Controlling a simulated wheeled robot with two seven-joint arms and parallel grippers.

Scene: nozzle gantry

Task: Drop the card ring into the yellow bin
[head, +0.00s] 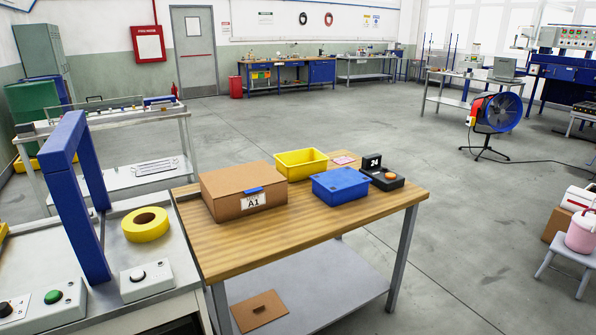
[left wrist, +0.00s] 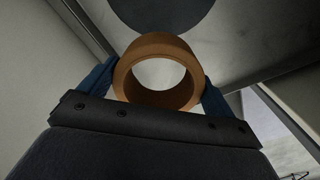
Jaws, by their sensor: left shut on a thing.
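My left gripper (left wrist: 157,88) shows in the left wrist view, with a blue finger on each side of a brown card ring (left wrist: 160,99). It is shut on the ring, whose round hole faces the camera. Neither gripper nor the card ring shows in the head view. The yellow bin (head: 311,173) is an open tray on the wooden table (head: 230,250), behind the blue bin and to the right of the cardboard box. Its inside looks empty from here. My right gripper is in neither view.
A cardboard box (head: 222,200) marked A1, a blue bin (head: 341,192) and a black stand (head: 374,165) marked 24 crowd around the yellow bin. A blue gantry arch (head: 74,205) and a yellow roll (head: 133,231) stand on the grey bench at left. The table's front is clear.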

